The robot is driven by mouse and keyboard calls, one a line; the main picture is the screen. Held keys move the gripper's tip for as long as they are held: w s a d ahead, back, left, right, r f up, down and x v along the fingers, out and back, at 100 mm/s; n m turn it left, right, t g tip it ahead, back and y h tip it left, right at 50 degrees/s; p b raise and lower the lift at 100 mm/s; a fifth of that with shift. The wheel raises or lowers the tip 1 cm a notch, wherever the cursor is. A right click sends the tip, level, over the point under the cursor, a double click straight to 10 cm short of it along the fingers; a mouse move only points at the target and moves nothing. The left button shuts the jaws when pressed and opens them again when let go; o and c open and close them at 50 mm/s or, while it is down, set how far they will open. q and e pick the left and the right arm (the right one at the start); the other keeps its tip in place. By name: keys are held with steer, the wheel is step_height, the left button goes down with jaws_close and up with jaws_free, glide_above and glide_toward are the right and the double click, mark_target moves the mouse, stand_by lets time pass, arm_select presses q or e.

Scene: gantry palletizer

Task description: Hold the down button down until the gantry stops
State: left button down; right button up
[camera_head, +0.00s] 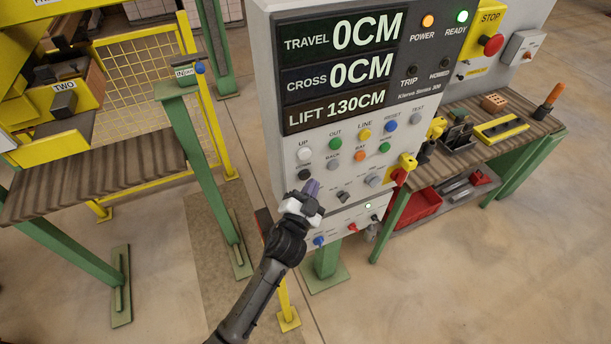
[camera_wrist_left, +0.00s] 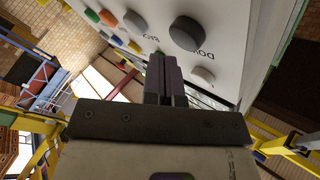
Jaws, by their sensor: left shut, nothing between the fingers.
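The black down button (camera_head: 305,174) sits low on the grey control panel (camera_head: 338,160), below the white up button (camera_head: 305,154). It also shows in the left wrist view as a round dark cap (camera_wrist_left: 186,33) beside its upside-down label. My left gripper (camera_head: 311,187) is shut and empty, its purple-grey fingers just below and right of the down button in the head view. In the left wrist view the fingertips (camera_wrist_left: 164,62) lie beside the button, not over it. A gap to the panel is hard to judge. The lift display (camera_head: 335,109) reads 130 CM. My right gripper is out of view.
Travel and cross displays read 0CM. The ready lamp (camera_head: 462,16) is lit green and the power lamp (camera_head: 428,20) orange. A red stop button (camera_head: 493,44) is at upper right. Other buttons, small switches and a yellow-and-red knob (camera_head: 400,175) crowd the panel near the fingers.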

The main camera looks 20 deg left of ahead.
arm_select(q)
steer(key=shift+w+a, duration=0.1)
steer(key=shift+w+a, duration=0.2)
steer(key=shift+a, duration=0.05)
stand_by(0.3)
steer(key=shift+w+a, duration=0.3)
stand_by(2.1)
steer(key=shift+s+d, duration=0.1)
steer(key=shift+s, duration=0.05)
stand_by(1.7)
steer(key=shift+s+d, duration=0.45)
steer(key=shift+d, duration=0.1)
steer(key=s+d, duration=0.3)
steer(key=shift+s+d, duration=0.15)
steer(key=shift+d, duration=0.25)
steer(key=shift+r, duration=0.1)
stand_by(1.1)
